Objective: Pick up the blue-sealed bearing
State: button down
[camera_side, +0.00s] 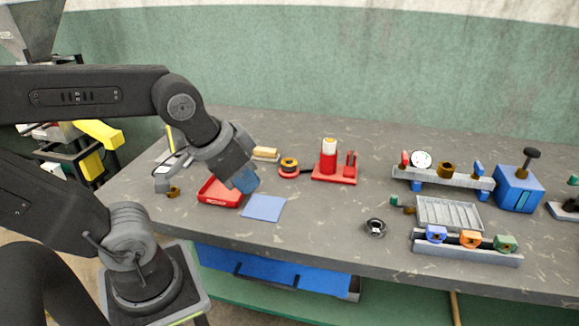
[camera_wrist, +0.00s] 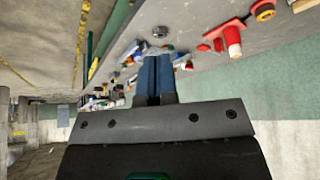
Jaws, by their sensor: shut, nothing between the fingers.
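My gripper (camera_side: 244,181) has blue fingers and hangs tilted over the right part of the red tray (camera_side: 208,198) in the side view. In the wrist view its fingers (camera_wrist: 155,58) are together with nothing between them. A blue piece with a round opening (camera_side: 436,233) sits at the left end of a grey rail at the front right, far from my gripper; I cannot tell if it is the blue-sealed bearing. A dark and silver ring-shaped part (camera_side: 375,227) lies on the table left of that rail; no blue shows on it. A ring-shaped part (camera_wrist: 160,32) also shows in the wrist view.
A blue square mat (camera_side: 264,207) lies right of the red tray. A red stand with a cylinder (camera_side: 334,172) is behind. A ribbed grey tray (camera_side: 449,213), a long fixture (camera_side: 440,178) and a blue box (camera_side: 518,190) fill the right. The table between mat and ring is clear.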

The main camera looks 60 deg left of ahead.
jog(key=shift+c, duration=1.8)
grip_release()
jog(key=m+g+y, duration=0.4)
jog(key=m+g, duration=0.2)
jog(key=m, duration=1.2)
send_over(290, 161)
jog(key=d, duration=0.2)
jog(key=f, duration=1.5)
jog(key=shift+s+f, duration=0.25)
jog(key=shift+s, duration=0.15)
jog(key=shift+w+x, duration=0.15)
jog(key=shift+x, duration=0.9)
jog(key=shift+w+x, duration=0.2)
jog(key=shift+x, duration=0.85)
jog(key=shift+w+x, duration=0.15)
jog(key=shift+x, duration=0.9)
